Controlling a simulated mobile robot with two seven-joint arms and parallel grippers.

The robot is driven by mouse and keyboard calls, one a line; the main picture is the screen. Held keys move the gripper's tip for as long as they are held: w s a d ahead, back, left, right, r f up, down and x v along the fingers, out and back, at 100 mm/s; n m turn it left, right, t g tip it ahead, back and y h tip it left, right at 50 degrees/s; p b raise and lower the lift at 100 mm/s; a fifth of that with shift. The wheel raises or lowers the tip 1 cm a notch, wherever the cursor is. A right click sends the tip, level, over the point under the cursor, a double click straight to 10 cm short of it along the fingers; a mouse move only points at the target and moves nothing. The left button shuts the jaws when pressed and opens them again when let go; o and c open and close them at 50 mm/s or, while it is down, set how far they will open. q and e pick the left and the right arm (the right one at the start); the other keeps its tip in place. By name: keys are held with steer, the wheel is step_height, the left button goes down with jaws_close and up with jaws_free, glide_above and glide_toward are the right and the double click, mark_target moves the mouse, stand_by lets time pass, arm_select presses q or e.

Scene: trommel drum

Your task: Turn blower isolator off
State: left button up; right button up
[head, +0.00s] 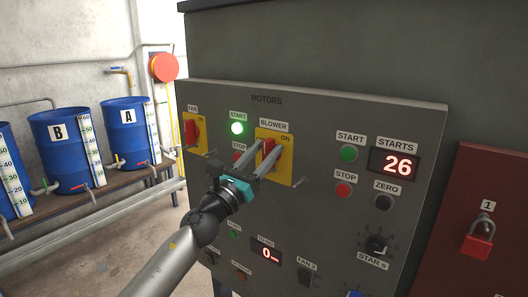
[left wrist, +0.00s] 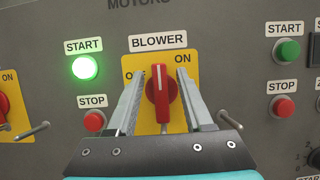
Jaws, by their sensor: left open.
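The blower isolator is a red rotary handle (left wrist: 160,95) on a yellow plate under the BLOWER label. Its white mark points almost straight up, between ON at upper right and a partly hidden label at upper left. In the head view the handle (head: 267,146) is partly covered by my fingers. My left gripper (left wrist: 161,82) is open, with one finger on each side of the handle. In the left wrist view, gaps show between handle and fingers. The left gripper also shows in the head view (head: 273,152), reaching up to the panel. My right gripper is in neither view.
A lit green START button (left wrist: 85,67) and red STOP button (left wrist: 94,120) sit left of the isolator. The fan isolator (head: 192,131) is farther left. A counter (head: 396,165) reads 26. A red padlock (head: 478,240) hangs at right; blue drums (head: 126,132) stand at left.

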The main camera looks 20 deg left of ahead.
arm_select(q)
steer(key=shift+c, duration=0.3)
steer(key=shift+f, duration=0.1)
jaws_close()
steer(key=shift+n, duration=0.3)
steer(key=n+y+p, duration=0.1)
steer(key=n, duration=0.2)
steer(key=n+y+p, duration=0.2)
steer(key=n, duration=0.1)
steer(key=shift+a+t+p, duration=0.15)
steer(key=shift+t+p, duration=0.15)
steer(key=shift+w+a+f+n+g+y+p, duration=0.2)
steer(key=shift+n+g+y+p, duration=0.55)
steer(key=shift+n+p, duration=1.55)
steer(key=shift+s+f+n+g+y+p, duration=0.2)
steer(key=shift+n+g+y+p, duration=0.25)
steer(key=shift+n+y+p, duration=1.7)
steer(key=shift+w+a+f+n+g+h+p, duration=0.1)
steer(key=shift+f+n+g+h+p, duration=0.35)
steer(key=shift+n+p, duration=2)
steer(key=shift+r+n+g+b, duration=0.1)
steer(key=shift+n+g+b, duration=0.15)
steer(key=shift+n+b, duration=0.8)
